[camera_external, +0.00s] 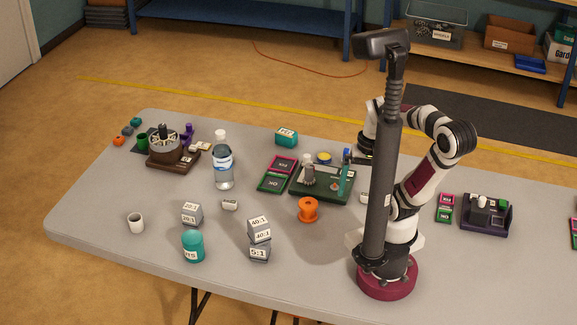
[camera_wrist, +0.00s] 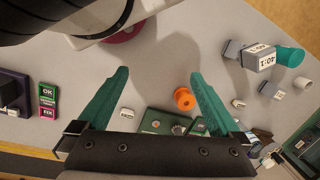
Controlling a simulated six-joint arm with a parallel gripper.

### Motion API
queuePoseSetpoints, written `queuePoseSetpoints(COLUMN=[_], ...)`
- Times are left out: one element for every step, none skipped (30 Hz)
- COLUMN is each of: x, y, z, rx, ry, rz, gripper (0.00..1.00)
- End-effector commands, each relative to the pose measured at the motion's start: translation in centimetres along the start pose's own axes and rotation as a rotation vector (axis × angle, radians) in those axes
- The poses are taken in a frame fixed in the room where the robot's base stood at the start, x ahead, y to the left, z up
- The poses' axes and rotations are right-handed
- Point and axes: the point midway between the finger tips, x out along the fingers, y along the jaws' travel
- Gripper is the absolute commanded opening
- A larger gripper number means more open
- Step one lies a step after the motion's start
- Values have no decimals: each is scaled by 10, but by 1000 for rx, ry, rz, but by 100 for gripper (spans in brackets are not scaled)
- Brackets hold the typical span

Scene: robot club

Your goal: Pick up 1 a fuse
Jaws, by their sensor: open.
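My gripper (camera_wrist: 159,73) is open and empty, its two teal fingers spread wide in the wrist view. In the outside view it is partly hidden behind the dark column, with a teal finger (camera_external: 345,182) over the green board. No fuse can be named for certain. A small white labelled piece (camera_external: 230,204) lies on the table left of the orange spool; it also shows in the wrist view (camera_wrist: 239,103). A second small white piece (camera_external: 364,198) lies beside the column, and shows near the left finger in the wrist view (camera_wrist: 127,113). Their labels are unreadable.
An orange spool (camera_external: 308,210) stands in front of the green board (camera_external: 325,199). The dark column stands close to my arm. The front table is clear.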

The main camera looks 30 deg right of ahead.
Motion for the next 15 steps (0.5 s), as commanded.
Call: queuePoseSetpoints(x=[0,0,0,0,0,0,0,0,0,2,5,11,17,23,32], y=[0,0,0,0,0,0,0,0,1,2,6,12,19,27,37], z=[0,0,-1,-1,-1,-1,-1,-1,-1,-2,-3,-6,-10,-15,-25], rx=[0,0,0,0,-1,-1,-1,-1,-9,-27,-61,-134,-211,-309,-468], ry=[0,0,0,0,0,1,1,1,-3,-11,-24,-51,-78,-110,-156], rz=[0,0,0,0,0,0,0,0,9,27,62,133,207,296,429], gripper=[95,95,95,95,95,95,95,95,95,95,95,95,95,95,95])
